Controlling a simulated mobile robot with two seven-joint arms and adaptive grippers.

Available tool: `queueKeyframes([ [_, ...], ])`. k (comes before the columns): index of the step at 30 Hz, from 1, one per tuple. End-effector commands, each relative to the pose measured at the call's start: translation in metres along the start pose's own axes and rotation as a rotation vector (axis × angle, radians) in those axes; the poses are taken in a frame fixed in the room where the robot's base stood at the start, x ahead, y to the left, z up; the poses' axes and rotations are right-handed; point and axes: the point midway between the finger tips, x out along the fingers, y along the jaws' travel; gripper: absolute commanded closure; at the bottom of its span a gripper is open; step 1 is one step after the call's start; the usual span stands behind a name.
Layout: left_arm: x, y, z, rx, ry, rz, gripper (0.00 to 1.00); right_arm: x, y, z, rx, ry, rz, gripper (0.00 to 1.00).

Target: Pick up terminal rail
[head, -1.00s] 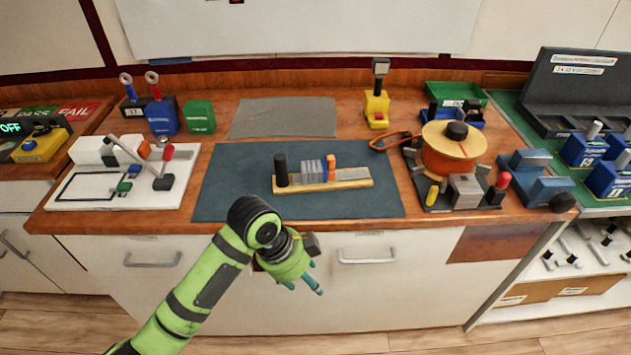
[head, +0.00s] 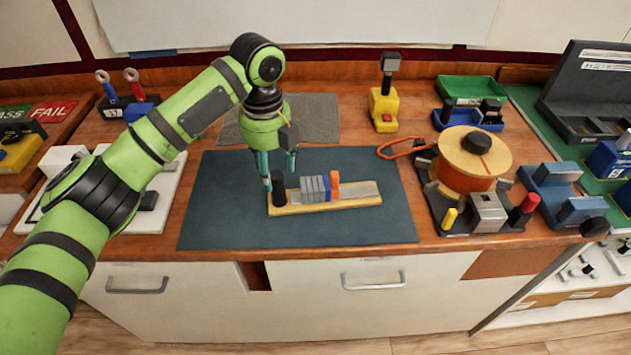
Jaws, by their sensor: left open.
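The terminal rail (head: 345,198) is a light wooden strip lying on the dark blue-grey mat (head: 222,213). It carries a black upright cylinder (head: 279,190) at its left end, then several grey blocks (head: 312,189), a blue one and an orange one (head: 335,185). My right gripper is not in view.
A cable spool (head: 470,158) on a dark base stands right of the mat. Green (head: 470,89) and blue trays sit at the back right. My left arm hides part of the white board (head: 165,206) at left.

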Motion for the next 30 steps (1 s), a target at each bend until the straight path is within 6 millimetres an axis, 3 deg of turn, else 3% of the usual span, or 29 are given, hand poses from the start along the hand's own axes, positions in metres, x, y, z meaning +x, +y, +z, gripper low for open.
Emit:
queueKeyframes([
  [8,0.022,-0.002,0.001,-0.003,0.001,-0.001,0.42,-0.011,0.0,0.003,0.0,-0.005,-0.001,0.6],
  [18,0.067,-0.006,0.004,-0.003,-0.002,-0.001,0.42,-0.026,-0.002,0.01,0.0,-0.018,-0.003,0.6],
  [26,0.071,-0.007,0.004,-0.002,-0.003,-0.003,0.42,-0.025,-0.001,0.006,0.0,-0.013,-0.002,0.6],
  [29,0.071,-0.007,0.004,-0.002,-0.003,-0.003,0.78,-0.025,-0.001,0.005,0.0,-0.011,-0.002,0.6],
  [30,0.07,-0.007,0.004,-0.002,-0.003,-0.003,0.94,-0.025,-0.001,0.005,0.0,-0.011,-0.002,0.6],
])
